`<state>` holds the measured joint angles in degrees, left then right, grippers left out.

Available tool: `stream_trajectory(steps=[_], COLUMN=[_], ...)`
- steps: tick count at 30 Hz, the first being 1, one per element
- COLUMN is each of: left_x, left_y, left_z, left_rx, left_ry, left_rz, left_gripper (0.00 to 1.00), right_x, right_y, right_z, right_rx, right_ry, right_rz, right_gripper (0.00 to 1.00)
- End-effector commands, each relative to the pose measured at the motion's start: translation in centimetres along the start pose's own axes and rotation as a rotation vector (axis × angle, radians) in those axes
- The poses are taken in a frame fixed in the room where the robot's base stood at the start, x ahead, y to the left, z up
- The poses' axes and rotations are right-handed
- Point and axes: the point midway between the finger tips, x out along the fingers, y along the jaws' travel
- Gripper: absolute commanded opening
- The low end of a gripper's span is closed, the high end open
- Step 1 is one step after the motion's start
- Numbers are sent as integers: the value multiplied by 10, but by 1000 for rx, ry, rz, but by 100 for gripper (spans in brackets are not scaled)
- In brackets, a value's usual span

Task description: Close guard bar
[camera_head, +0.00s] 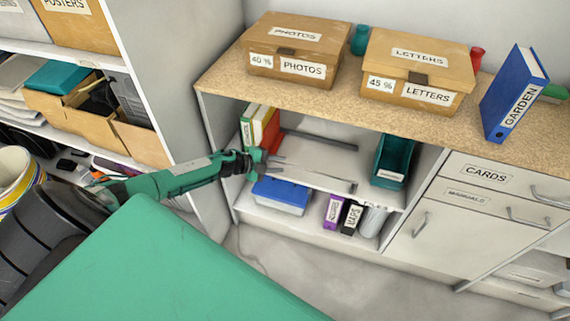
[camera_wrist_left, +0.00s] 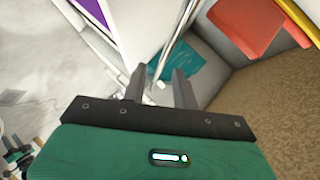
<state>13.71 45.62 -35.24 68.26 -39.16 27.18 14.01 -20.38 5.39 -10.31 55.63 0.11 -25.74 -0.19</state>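A thin metal bar, seemingly the guard bar (camera_head: 325,178), runs along the front of the middle shelf in the head view, its right end near the shelf's right side. My left gripper (camera_head: 281,163) reaches in from the left at the left part of this shelf, its fingers pointing right. In the left wrist view the fingers (camera_wrist_left: 159,72) are apart, and a pale thin bar (camera_wrist_left: 172,45) runs up between or just beyond them. I cannot tell whether they touch it. My right gripper is not in view.
Upright books (camera_head: 262,128) stand close behind my left gripper, and a teal bin (camera_head: 393,160) stands at the shelf's right. A blue box (camera_head: 281,194) and binders (camera_head: 342,212) sit below. Two cardboard boxes (camera_head: 297,50) and a blue binder (camera_head: 513,95) are on top.

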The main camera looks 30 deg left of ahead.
Motion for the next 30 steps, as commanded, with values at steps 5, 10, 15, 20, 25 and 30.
stream_trajectory(steps=[5, 10, 15, 20, 25, 30], left_x=[-41, -71, -90, -98, -99, -99], left_y=[2, 2, 2, 0, 0, 0], left_z=[0, 0, 0, 0, 0, 0], left_rx=[0, 1, -1, -1, 0, 0], left_ry=[-1, 0, 0, 1, 2, 1], left_rz=[3, 4, 3, 1, 0, 0], left_gripper=[29, 29, 29, 29, 29, 29], right_x=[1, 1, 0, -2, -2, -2], right_y=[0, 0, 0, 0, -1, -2], right_z=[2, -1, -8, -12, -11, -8], right_rx=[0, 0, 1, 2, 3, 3], right_ry=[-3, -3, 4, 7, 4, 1], right_rz=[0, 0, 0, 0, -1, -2], right_gripper=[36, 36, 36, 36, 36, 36])
